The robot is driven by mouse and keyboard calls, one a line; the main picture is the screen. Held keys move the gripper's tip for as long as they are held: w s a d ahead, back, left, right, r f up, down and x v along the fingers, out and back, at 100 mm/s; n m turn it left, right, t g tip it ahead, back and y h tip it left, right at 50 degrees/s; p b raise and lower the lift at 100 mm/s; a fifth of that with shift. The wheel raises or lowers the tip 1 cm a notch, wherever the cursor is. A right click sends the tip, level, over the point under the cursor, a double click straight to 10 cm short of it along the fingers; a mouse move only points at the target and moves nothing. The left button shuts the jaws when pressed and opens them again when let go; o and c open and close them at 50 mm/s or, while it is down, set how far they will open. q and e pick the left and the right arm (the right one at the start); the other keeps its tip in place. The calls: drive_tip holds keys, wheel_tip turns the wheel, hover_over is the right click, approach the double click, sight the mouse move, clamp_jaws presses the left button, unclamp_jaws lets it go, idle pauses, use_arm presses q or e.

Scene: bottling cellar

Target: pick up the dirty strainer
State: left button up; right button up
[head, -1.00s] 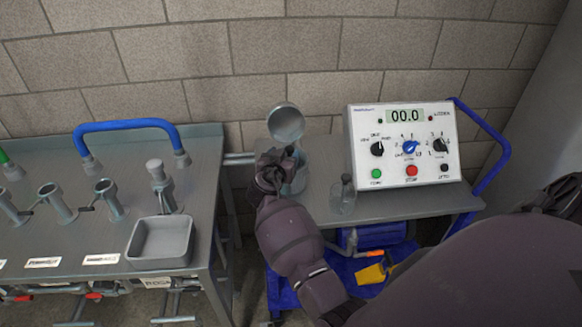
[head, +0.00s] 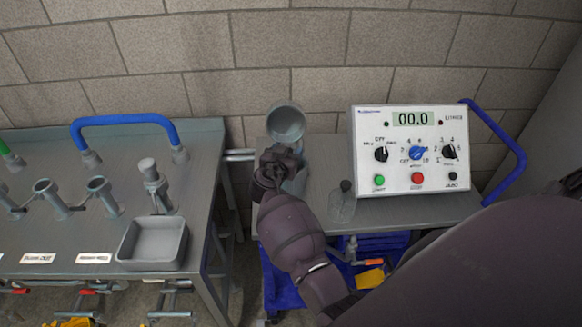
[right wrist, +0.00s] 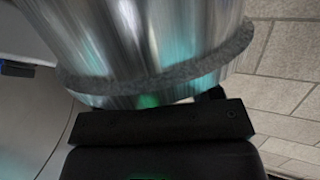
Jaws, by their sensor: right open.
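A round grey metal cup-like thing, which looks like the strainer (head: 286,122), shows in the head view at the back left of the cart top, its round face toward me. My right gripper (head: 278,158) is just below and in front of it; its fingers are hard to make out there. In the right wrist view a shiny metal cylinder with a rough grey rim (right wrist: 165,75) fills the top, very close to the dark gripper part (right wrist: 160,122). My right gripper is open. Whether it touches the cylinder I cannot tell. Dirt cannot be made out. My left gripper is not in view.
A grey vessel (head: 296,182) stands partly hidden behind my right gripper. A clear bottle (head: 342,206) stands close to its right. A white control box (head: 412,150) reading 00.0 stands further right. A bench with pipe fittings and a grey tray (head: 153,244) is at left.

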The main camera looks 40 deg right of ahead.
drive_tip(key=shift+w+d, duration=0.15)
clamp_jaws()
idle(0.4)
